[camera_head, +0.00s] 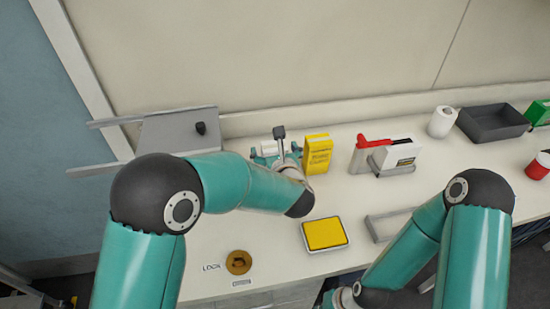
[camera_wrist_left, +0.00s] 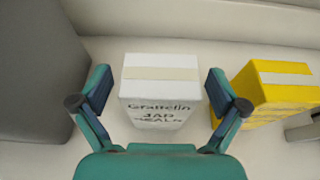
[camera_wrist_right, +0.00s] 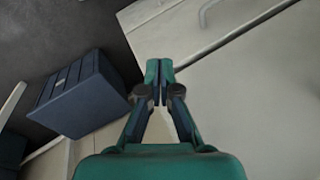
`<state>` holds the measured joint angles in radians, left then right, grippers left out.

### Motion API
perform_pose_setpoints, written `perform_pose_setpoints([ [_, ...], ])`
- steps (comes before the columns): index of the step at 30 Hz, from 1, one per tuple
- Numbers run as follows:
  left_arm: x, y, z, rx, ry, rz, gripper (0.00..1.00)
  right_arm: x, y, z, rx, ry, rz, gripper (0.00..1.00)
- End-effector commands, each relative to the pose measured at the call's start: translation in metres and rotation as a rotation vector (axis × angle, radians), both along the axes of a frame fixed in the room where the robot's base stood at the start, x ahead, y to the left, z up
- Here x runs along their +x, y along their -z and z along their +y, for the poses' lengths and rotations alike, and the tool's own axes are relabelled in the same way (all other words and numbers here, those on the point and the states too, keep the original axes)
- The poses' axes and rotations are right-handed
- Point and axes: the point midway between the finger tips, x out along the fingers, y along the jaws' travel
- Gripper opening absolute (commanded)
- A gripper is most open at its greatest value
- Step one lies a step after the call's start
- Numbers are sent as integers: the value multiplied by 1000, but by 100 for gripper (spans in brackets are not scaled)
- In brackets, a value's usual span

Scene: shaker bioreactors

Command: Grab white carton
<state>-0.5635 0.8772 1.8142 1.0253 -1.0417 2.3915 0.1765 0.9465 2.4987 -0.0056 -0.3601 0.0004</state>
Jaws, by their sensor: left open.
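The white carton (camera_wrist_left: 160,92) stands upright in the left wrist view, with dark printed lettering on its front. My left gripper (camera_wrist_left: 160,98) is open, with one finger on each side of the carton and a visible gap on both sides. In the head view the carton (camera_head: 268,147) is mostly hidden behind my left wrist, and the left gripper (camera_head: 276,154) shows around it. My right gripper (camera_wrist_right: 159,85) is shut and empty in the right wrist view, low beside the counter front.
A yellow carton (camera_head: 318,153) stands close to the right of the white one. A grey upright panel (camera_head: 175,132) is to the left. A yellow-topped pad (camera_head: 325,233) and a white device with a red part (camera_head: 385,157) are on the counter. A dark blue box (camera_wrist_right: 78,95) is below.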

Motion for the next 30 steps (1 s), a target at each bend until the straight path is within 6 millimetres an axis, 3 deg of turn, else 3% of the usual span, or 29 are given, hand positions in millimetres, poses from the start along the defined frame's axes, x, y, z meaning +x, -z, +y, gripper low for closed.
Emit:
perform_pose_setpoints([
  [5,0,0,0,0,1,0,98,0,1,0,0,0,0,0],
  [18,0,-1,-1,0,1,-2,29,0,1,0,0,0,0,0],
  [30,0,-7,-2,-1,2,-4,29,0,2,0,0,0,0,0],
])
